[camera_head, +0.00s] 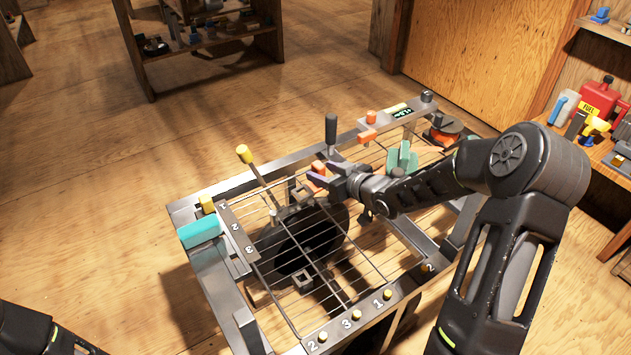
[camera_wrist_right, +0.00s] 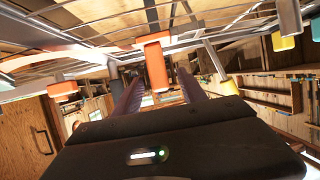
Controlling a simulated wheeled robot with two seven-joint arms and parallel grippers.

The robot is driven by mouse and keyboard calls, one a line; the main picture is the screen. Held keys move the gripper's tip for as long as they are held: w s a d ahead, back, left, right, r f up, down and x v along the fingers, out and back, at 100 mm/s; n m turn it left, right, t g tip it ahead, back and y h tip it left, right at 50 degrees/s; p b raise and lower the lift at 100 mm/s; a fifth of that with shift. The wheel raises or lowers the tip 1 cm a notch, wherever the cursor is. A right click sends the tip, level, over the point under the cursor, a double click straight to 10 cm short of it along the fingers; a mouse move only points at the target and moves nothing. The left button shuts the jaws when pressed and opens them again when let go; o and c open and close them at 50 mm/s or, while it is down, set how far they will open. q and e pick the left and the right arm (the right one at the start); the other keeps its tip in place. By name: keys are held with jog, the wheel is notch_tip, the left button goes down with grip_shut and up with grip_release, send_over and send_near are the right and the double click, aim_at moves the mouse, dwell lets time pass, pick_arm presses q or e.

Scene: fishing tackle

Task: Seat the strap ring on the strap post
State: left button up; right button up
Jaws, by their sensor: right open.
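My right gripper (camera_head: 316,175) is over the wire-strung metal frame (camera_head: 190,213), close to an orange block (camera_head: 318,166). In the right wrist view its two purple fingers (camera_wrist_right: 160,100) are apart, and an orange block (camera_wrist_right: 158,62) shows between their lines; whether it touches them I cannot tell. A small dark square ring (camera_head: 303,279) sits on the wires at the lower left, and a similar square shape is partly hidden left of the gripper. I cannot tell for sure which part is the strap ring or the strap post. My left gripper is out of view.
A black upright handle (camera_head: 331,128) and a yellow-tipped lever (camera_head: 244,154) rise from the frame. A teal block (camera_head: 199,231) sits at its left edge, a green piece (camera_head: 402,158) at its right. A bench with a red fuel can (camera_head: 598,98) stands at right.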

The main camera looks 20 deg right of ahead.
jog(key=x, duration=0.3)
jog(key=shift+f, duration=0.1)
dwell(0.4)
grip_shut()
dwell(0.4)
